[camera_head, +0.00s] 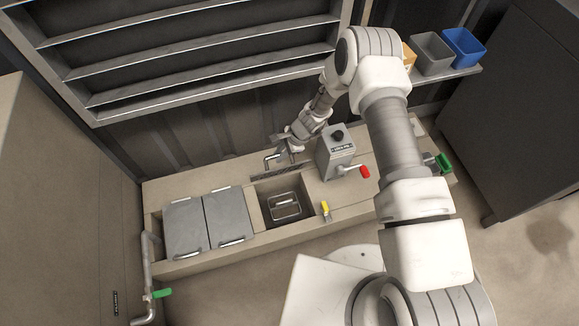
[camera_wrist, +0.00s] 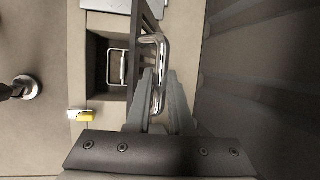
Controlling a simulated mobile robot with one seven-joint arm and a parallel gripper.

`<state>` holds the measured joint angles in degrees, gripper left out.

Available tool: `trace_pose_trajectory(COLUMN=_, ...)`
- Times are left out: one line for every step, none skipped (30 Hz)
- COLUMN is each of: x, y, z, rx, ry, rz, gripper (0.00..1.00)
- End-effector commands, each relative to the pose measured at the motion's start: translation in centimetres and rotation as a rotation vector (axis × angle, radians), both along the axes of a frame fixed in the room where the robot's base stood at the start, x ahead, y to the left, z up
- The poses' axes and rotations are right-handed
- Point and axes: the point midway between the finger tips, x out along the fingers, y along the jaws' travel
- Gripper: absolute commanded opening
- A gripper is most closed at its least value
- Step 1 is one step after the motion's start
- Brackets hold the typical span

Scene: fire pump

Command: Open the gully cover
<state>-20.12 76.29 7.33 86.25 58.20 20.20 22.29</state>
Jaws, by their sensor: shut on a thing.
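The gully cover is a dark slatted grate with a bright metal bar handle. In the head view the cover (camera_head: 285,172) shows as a narrow dark strip at the far edge of an open square pit. In the wrist view the cover (camera_wrist: 147,32) is seen nearly edge-on, tilted up beside the pit. My gripper (camera_head: 279,155) is at the cover's handle (camera_head: 268,161). In the wrist view my gripper (camera_wrist: 160,90) is shut on the handle (camera_wrist: 162,48). The pit (camera_head: 263,201) is uncovered, with a metal basket (camera_head: 285,207) inside.
Two grey lidded hatches (camera_head: 205,222) lie left of the pit. A grey box with a black knob (camera_head: 337,135) and a red-handled valve (camera_head: 364,171) stand to the right. A yellow-handled valve (camera_head: 325,210) is at the pit's near right.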

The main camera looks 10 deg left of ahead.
Motion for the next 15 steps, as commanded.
trace_pose_trajectory(x=1.0, y=0.6, z=-0.2, rx=-0.004, ry=-0.01, rz=0.0, gripper=0.0)
trace_pose_trajectory(x=1.4, y=1.0, z=-0.1, rx=-0.004, ry=-0.009, rz=-0.001, gripper=0.0)
trace_pose_trajectory(x=1.9, y=1.5, z=0.0, rx=-0.005, ry=-0.01, rz=-0.001, gripper=0.0)
trace_pose_trajectory(x=2.3, y=1.7, z=0.0, rx=-0.005, ry=-0.009, rz=-0.002, gripper=0.0)
trace_pose_trajectory(x=2.7, y=2.1, z=0.1, rx=-0.005, ry=-0.009, rz=-0.002, gripper=0.0)
trace_pose_trajectory(x=3.2, y=2.4, z=0.1, rx=-0.005, ry=-0.008, rz=-0.002, gripper=0.0)
trace_pose_trajectory(x=3.6, y=2.6, z=0.2, rx=-0.005, ry=-0.01, rz=-0.004, gripper=0.0)
trace_pose_trajectory(x=3.9, y=2.8, z=0.2, rx=-0.005, ry=-0.008, rz=-0.005, gripper=0.0)
trace_pose_trajectory(x=4.4, y=3.1, z=0.2, rx=-0.005, ry=-0.008, rz=-0.004, gripper=0.0)
trace_pose_trajectory(x=4.6, y=3.3, z=0.3, rx=-0.005, ry=-0.007, rz=-0.005, gripper=0.0)
trace_pose_trajectory(x=4.9, y=3.4, z=0.3, rx=-0.005, ry=-0.007, rz=-0.006, gripper=0.0)
trace_pose_trajectory(x=5.3, y=3.6, z=0.3, rx=-0.006, ry=-0.007, rz=-0.007, gripper=0.0)
trace_pose_trajectory(x=5.5, y=3.7, z=0.3, rx=-0.006, ry=-0.006, rz=-0.006, gripper=0.0)
trace_pose_trajectory(x=5.7, y=3.9, z=0.4, rx=-0.006, ry=-0.006, rz=-0.007, gripper=0.0)
trace_pose_trajectory(x=5.9, y=4.0, z=0.4, rx=-0.006, ry=-0.006, rz=-0.007, gripper=0.0)
